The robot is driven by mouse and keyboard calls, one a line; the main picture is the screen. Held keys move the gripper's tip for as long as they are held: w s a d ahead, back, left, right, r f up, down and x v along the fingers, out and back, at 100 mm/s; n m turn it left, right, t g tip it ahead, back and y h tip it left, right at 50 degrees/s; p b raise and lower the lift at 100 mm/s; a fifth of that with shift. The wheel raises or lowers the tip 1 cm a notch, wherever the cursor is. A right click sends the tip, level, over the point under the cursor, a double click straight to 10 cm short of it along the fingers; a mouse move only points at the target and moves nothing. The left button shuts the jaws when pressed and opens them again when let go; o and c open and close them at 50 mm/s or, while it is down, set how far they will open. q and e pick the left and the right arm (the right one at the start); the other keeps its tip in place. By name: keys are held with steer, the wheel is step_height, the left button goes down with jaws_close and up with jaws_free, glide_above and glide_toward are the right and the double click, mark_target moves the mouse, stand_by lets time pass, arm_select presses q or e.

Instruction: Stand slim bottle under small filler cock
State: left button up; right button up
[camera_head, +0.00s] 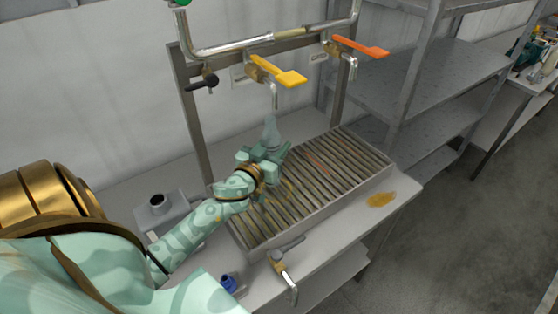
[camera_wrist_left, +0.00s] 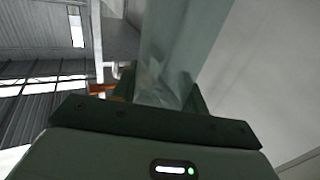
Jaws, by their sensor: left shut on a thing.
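A slim translucent grey-green bottle (camera_head: 270,133) is upright in my left gripper (camera_head: 264,157), which is shut on it. Its neck shows just below the spout of the yellow-handled cock (camera_head: 275,92) in the head view; the gripper hides its base, so I cannot tell whether it touches the slatted rack (camera_head: 310,178). In the left wrist view the bottle (camera_wrist_left: 182,45) rises between the fingers (camera_wrist_left: 160,92). An orange-handled cock (camera_head: 352,52) hangs further right. The tags by both cocks are too small to read. My right gripper is out of view.
A lower cock (camera_head: 284,270) sticks out at the bench front, near a blue cap-like thing (camera_head: 229,283). A grey box with a round opening (camera_head: 158,204) stands left of the rack. A yellow-brown spill (camera_head: 381,199) lies right of it. Grey shelving (camera_head: 440,85) stands behind right.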

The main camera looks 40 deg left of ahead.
arm_select(q)
step_height(320, 180, down, 6)
steer(key=w+b, duration=0.2)
steer(key=b, duration=0.1)
steer(key=shift+w+a, duration=0.2)
steer(key=shift+a, duration=0.1)
steer(key=o, duration=0.6)
steer(key=shift+f+b, duration=0.3)
steer(key=shift+b, duration=0.15)
steer(key=shift+c, duration=0.2)
steer(key=o, duration=0.4)
steer(key=shift+r, duration=0.1)
steer(key=s, duration=0.4)
steer(key=s+d, duration=0.1)
steer(key=s, duration=0.3)
steer(key=s+d, duration=0.1)
steer(key=s, duration=0.2)
steer(key=shift+s+d+r, duration=0.1)
steer(key=shift+s+d, duration=0.05)
steer(key=shift+s, duration=0.25)
